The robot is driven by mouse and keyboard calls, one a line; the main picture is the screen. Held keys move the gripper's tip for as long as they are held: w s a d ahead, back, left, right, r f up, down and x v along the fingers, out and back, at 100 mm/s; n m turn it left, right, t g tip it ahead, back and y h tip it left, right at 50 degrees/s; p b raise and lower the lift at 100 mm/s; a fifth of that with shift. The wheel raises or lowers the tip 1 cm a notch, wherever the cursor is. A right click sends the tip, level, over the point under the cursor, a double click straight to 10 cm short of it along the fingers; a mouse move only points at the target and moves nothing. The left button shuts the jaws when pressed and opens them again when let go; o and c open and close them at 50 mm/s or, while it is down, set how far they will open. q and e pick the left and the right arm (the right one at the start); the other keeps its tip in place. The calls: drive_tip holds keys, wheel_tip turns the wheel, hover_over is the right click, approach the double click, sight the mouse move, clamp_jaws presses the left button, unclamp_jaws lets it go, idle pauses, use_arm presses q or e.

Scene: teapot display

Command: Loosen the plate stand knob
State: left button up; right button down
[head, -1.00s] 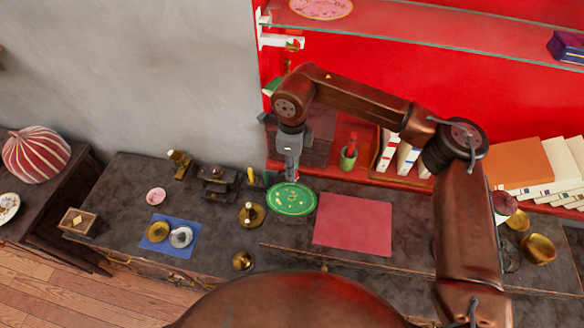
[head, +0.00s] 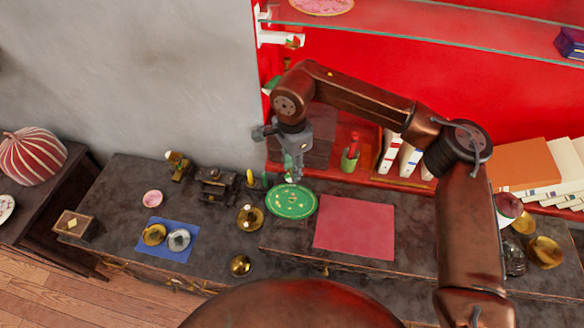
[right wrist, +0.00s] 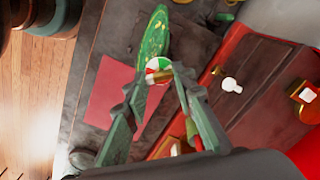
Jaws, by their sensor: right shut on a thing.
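The green plate (head: 292,201) with a gold pattern stands on the dark counter, left of the red mat. Its stand is mostly hidden from above. In the right wrist view the plate (right wrist: 154,36) shows as a narrow green oval beyond my fingertips. A round knob (right wrist: 158,67) in red, white and green with a gold part sits between the fingertips. My right gripper (head: 295,177) points down just behind the plate's back edge. It is shut on the knob, its fingers (right wrist: 157,74) on either side of it. My left gripper is not in view.
A red mat (head: 354,228) lies right of the plate. Brass pieces (head: 250,217) stand close on its left, and a blue mat (head: 152,250) with two round items lies further left. A green cup (head: 349,158) and books (head: 405,158) stand behind. A glass shelf (head: 430,38) hangs above.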

drive_tip(key=shift+n, duration=0.3)
drive_tip(key=c, duration=1.6)
unclamp_jaws()
drive_tip(key=shift+r, duration=0.1)
wheel_tip(320, 180, up, 12)
